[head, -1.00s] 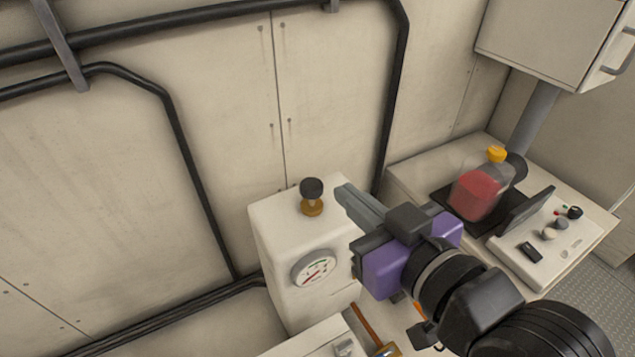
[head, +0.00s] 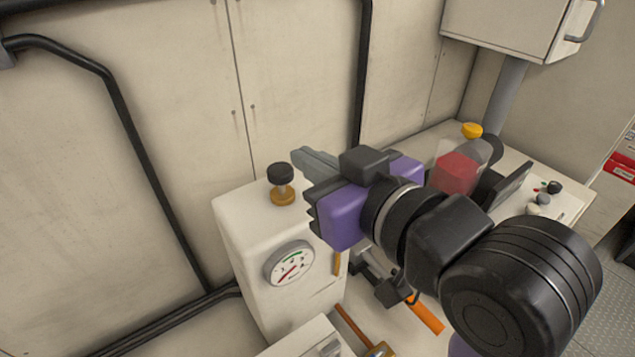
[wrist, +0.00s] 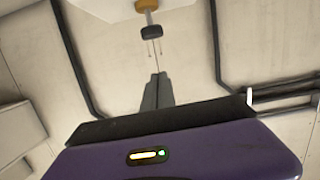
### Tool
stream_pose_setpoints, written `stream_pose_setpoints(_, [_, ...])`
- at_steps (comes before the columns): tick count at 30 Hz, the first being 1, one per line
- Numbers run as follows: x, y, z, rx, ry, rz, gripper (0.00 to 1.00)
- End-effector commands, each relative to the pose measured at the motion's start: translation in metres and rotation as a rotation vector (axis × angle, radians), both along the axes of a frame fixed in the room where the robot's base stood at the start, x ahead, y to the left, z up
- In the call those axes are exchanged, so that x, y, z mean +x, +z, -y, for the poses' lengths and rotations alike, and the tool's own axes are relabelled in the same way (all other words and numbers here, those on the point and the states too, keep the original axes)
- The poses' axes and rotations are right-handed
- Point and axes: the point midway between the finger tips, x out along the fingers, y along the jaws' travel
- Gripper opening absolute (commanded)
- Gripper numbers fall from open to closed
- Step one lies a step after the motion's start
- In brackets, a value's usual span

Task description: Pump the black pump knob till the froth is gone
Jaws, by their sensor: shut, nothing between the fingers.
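The black pump knob (head: 280,173) stands upright on a brass collar (head: 283,195) on top of the white pump box (head: 255,215). In the wrist view the knob (wrist: 152,32) shows beyond the fingertips, with its brass collar (wrist: 146,5) above it. My gripper (head: 302,157) is shut and empty, its fingers just right of the knob and apart from it. The fingers also show in the wrist view (wrist: 157,82). A clear bottle with red liquid (head: 457,172) and a yellow cap stands at the right, partly hidden by my arm; I cannot make out froth.
A round gauge (head: 290,264) is on the box's front. A control panel with small knobs (head: 540,203) is at the right, partly behind my arm. Black pipes (head: 130,140) run along the wall. An orange-handled tool (head: 427,315) lies below my arm.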

Motion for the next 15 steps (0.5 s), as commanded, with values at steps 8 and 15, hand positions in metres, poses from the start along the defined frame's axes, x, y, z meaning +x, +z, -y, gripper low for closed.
stream_pose_setpoints(8, [0.046,-0.010,-0.032,-0.004,0.003,-0.009,0.00])
stream_pose_setpoints(15, [0.056,-0.039,-0.036,-0.002,0.000,-0.009,0.00])
